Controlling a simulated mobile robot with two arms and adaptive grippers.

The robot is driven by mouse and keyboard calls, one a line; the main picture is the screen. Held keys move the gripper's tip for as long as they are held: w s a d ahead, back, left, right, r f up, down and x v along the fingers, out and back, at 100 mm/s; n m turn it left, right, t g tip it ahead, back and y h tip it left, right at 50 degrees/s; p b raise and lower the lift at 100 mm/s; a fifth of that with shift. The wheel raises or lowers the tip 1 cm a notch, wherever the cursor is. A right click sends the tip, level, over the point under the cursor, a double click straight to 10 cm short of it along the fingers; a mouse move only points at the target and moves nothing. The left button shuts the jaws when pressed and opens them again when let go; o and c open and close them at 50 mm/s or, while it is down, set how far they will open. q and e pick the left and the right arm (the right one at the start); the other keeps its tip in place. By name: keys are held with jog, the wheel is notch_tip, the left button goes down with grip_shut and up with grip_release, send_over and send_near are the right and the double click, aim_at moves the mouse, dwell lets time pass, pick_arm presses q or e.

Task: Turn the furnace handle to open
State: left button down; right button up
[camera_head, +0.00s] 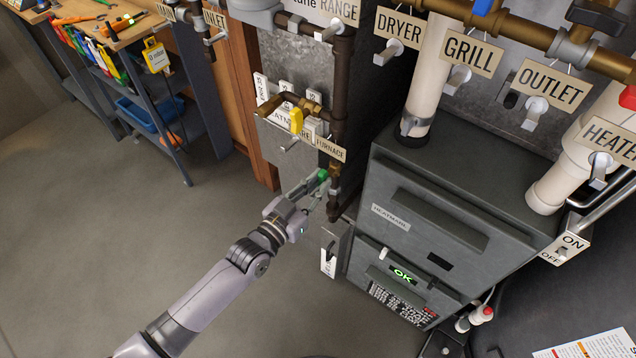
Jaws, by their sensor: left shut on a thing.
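The green furnace handle (322,176) sits on a brass valve (335,171) on the vertical pipe, just under the sign reading FURNACE (330,148). My left gripper (317,188) reaches in from the lower left and is shut on the green handle. Its fingers partly cover the handle, so the handle's exact angle is hard to tell. My right gripper is not in view.
The dark grey furnace box (440,215) with a lit OK display (402,273) stands right of the valve. A yellow handle (296,120) is above left. Pipes and labelled tags fill the wall. The floor (90,250) at left is clear.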

pick_arm(q)
jog(key=c, duration=1.6)
grip_release()
jog(key=shift+c, duration=0.2)
jog(key=shift+s, duration=0.1)
jog(key=v, duration=1.2)
